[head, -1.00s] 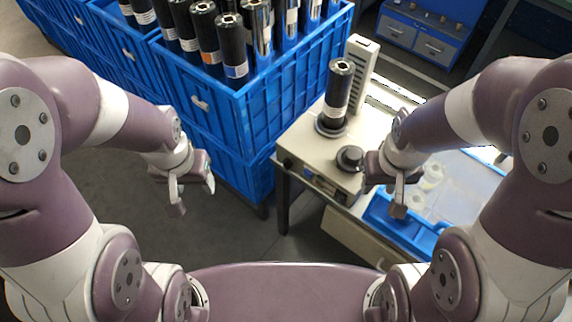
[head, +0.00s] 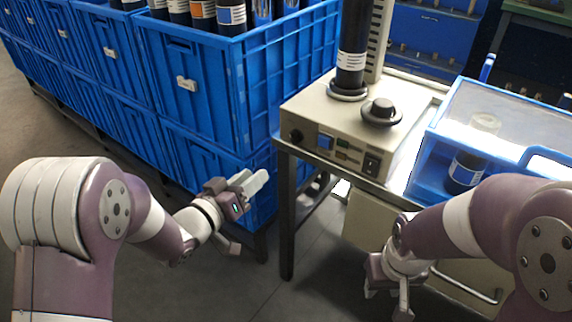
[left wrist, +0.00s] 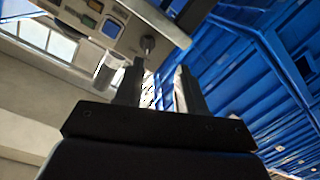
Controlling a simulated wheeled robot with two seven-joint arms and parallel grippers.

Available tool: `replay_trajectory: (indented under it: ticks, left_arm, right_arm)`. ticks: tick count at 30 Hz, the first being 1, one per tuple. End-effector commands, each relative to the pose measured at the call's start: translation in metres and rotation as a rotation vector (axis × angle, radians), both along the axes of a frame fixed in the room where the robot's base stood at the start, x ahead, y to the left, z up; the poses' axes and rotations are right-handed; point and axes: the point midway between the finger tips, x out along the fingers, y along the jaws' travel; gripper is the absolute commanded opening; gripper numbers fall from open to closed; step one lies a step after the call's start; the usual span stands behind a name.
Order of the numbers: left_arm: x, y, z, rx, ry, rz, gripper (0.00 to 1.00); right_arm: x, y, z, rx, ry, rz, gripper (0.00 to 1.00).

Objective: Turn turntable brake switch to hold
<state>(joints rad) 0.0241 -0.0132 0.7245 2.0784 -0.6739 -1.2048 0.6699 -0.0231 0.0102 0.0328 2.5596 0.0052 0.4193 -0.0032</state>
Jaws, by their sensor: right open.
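The beige turntable unit (head: 325,107) stands on a bench, with a black roll (head: 352,50) upright on its round plate. Its front panel carries a small black knob (head: 296,136), a blue display (head: 325,141) and a black rocker switch (head: 371,163). I cannot tell which control is the brake switch, or its setting. My left gripper (head: 247,213) is open and empty, apart from the panel, in front and to its left. In the left wrist view the knob (left wrist: 147,43) shows beyond the gap between the fingers (left wrist: 158,88). My right gripper (head: 387,296) is open, below the bench top.
Blue crates (head: 205,80) holding rolls stand stacked left of the bench, close behind my left gripper. A large black dial (head: 382,111) sits on top of the unit. A blue-framed clear case (head: 500,120) is at right. The floor (head: 190,285) in front is clear.

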Motion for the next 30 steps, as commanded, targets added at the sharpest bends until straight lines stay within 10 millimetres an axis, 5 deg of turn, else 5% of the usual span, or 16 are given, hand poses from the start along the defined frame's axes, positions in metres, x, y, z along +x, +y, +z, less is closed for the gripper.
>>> replay_trajectory:
  ticks: [5, 19, 30]
  left_arm:
    - [0.004, -0.011, 0.017, -0.111, -0.030, -0.030, 0.39]
    - [0.089, -0.073, 0.016, -0.108, -0.028, -0.026, 0.39]
    - [0.100, -0.080, 0.019, -0.106, -0.027, -0.025, 0.39]
  right_arm:
    - [0.000, 0.000, -0.004, 0.000, 0.001, 0.000, 0.43]
    - [0.000, 0.000, -0.034, 0.000, 0.002, 0.000, 0.43]
    - [0.000, 0.000, -0.035, 0.000, 0.001, 0.000, 0.43]
